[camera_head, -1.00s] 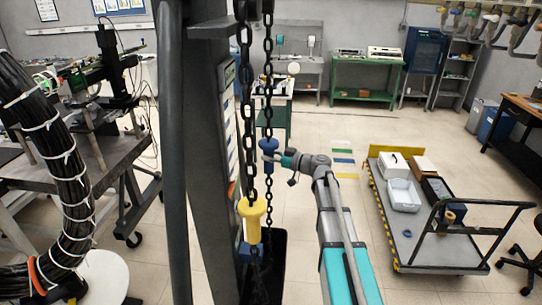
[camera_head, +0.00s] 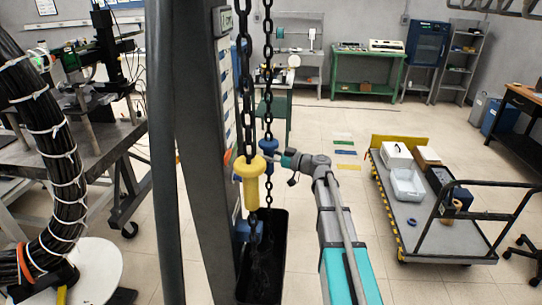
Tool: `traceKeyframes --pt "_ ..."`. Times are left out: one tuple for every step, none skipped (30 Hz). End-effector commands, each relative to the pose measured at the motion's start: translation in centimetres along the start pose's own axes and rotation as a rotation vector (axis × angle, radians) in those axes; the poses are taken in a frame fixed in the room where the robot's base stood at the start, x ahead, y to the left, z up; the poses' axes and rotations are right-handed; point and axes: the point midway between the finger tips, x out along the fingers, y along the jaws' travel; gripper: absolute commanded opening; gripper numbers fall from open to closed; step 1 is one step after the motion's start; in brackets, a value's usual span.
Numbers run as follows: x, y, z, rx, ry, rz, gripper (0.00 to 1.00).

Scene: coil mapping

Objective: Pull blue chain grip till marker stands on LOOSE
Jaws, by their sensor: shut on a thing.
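An upright grey post (camera_head: 211,160) to the left carries a narrow scale board (camera_head: 229,95) with pale label plates, seen nearly edge-on. A small orange-red marker (camera_head: 229,132) shows at the board's edge. The label words, including LOOSE, are too small and slanted to read.
A black open bin (camera_head: 262,262) stands below the chains. A thick black cable bundle (camera_head: 50,150) curves at the left. A loaded cart (camera_head: 415,235) stands at the right.

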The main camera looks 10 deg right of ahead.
Motion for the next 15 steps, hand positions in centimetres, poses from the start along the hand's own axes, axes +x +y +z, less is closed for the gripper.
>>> traceKeyframes --pt "0.0 -0.2 1.6 -0.001 -0.003 -0.005 0.00" --pt "0.0 -0.2 2.0 -0.001 -0.003 -0.005 0.00" --pt "0.0 -0.2 2.6 -0.001 -0.003 -0.005 0.00" --pt "0.0 -0.2 3.0 -0.001 -0.003 -0.005 0.00" --pt "0.0 -0.2 3.4 -0.001 -0.003 -0.005 0.00" --pt "0.0 -0.2 3.9 -0.001 -0.003 -0.005 0.00" --pt "0.0 -0.2 4.2 -0.001 -0.003 -0.005 0.00" --pt "0.0 -0.2 4.6 -0.001 -0.003 -0.005 0.00" --pt "0.0 -0.2 5.0 -0.001 -0.003 -0.005 0.00" --pt "0.0 -0.2 5.3 -0.001 -0.003 -0.005 0.00" --pt "0.0 -0.2 5.5 -0.001 -0.003 -0.005 0.00" --pt "0.0 -0.2 5.8 -0.002 -0.004 -0.005 0.00" --pt "0.0 -0.2 6.0 -0.002 -0.004 -0.005 0.00" --pt "0.0 -0.2 6.2 -0.002 -0.004 -0.005 0.00" --pt "0.0 -0.2 6.4 -0.002 -0.004 -0.005 0.00"
